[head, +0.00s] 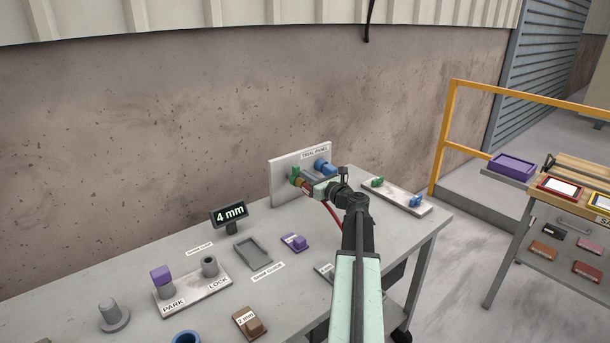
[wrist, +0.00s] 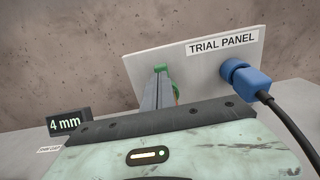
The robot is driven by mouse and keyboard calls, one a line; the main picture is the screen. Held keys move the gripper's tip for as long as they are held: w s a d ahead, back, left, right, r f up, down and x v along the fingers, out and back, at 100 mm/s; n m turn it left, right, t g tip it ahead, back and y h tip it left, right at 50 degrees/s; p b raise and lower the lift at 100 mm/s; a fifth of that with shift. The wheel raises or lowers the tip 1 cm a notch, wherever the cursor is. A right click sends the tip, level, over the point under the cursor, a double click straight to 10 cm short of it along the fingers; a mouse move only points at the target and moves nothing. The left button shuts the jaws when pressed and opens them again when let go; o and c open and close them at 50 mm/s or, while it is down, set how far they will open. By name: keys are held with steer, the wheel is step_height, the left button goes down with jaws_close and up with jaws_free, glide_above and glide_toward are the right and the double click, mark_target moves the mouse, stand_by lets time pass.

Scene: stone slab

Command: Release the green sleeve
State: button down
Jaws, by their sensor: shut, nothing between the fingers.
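The green sleeve (head: 295,173) is at the left part of the upright white trial panel (head: 283,190). In the wrist view a green end (wrist: 160,68) shows at the panel just beyond my fingertips. My gripper (head: 304,184) points at the panel with its fingers together and nothing between them. In the wrist view the fingers (wrist: 158,92) hide most of the green part, so I cannot tell whether they touch it. A red hose (head: 333,214) hangs below my gripper, and a little orange-red shows beside the fingers in the wrist view.
A blue plug (wrist: 245,80) with a black cable sits right of my fingers on the panel. A white strip (head: 400,196) with a green and a blue piece lies at right. A 4 mm display (head: 230,215), a tray (head: 253,252) and a park/lock block (head: 190,291) stand at left.

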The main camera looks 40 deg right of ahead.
steer(key=s+a, duration=0.1)
steer(key=s, duration=1)
steer(key=shift+s, duration=0.3)
